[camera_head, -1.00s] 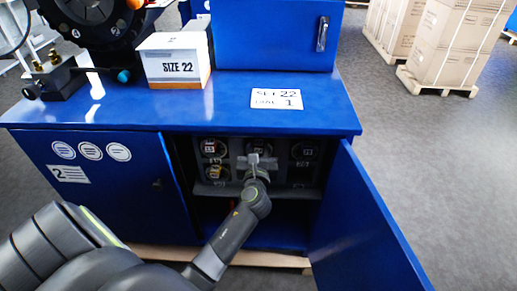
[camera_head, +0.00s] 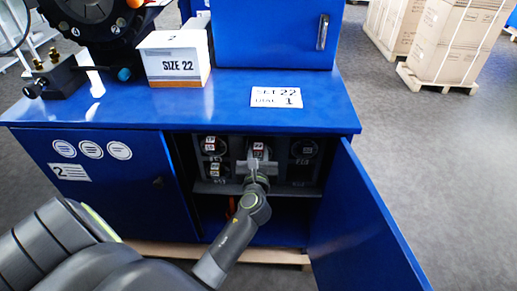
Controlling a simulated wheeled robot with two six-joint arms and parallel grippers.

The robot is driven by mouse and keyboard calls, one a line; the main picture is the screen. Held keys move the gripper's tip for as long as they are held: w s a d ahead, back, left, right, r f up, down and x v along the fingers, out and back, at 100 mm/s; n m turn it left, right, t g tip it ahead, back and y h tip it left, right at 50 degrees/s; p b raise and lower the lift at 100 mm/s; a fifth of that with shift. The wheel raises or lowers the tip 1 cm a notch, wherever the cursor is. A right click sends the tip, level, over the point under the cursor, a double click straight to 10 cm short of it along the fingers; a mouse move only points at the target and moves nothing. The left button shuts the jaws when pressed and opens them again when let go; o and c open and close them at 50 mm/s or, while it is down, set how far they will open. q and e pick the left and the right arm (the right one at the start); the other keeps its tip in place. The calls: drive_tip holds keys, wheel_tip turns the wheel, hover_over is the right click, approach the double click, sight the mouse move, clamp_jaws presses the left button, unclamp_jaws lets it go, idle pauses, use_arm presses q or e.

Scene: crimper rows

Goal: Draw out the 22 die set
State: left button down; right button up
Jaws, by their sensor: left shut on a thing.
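My left gripper (camera_head: 257,168) is in front of the open cabinet at the middle of the die rack (camera_head: 229,188). It is shut on a die set (camera_head: 258,151) in the middle column, and the gripper covers much of it. Its label is too small to read. Other round die sets show in the rack: a left upper one (camera_head: 212,146), a left lower one (camera_head: 217,170) and a right upper one (camera_head: 303,149). A white card (camera_head: 276,97) on the cabinet top reads "SET 22" with a second line ending in "1". My right gripper is not in view.
The blue cabinet door (camera_head: 362,225) stands open on the right of the opening. A box marked "SIZE 22" (camera_head: 174,66) and a dark machine (camera_head: 95,35) stand on the cabinet top (camera_head: 220,110). Cartons on a pallet (camera_head: 458,50) stand behind at right. The floor at right is clear.

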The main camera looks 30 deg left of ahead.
use_arm(q)
drive_tip(key=shift+p+v, duration=0.3)
drive_tip(key=shift+v, duration=3.2)
drive_tip(key=shift+r, duration=0.2)
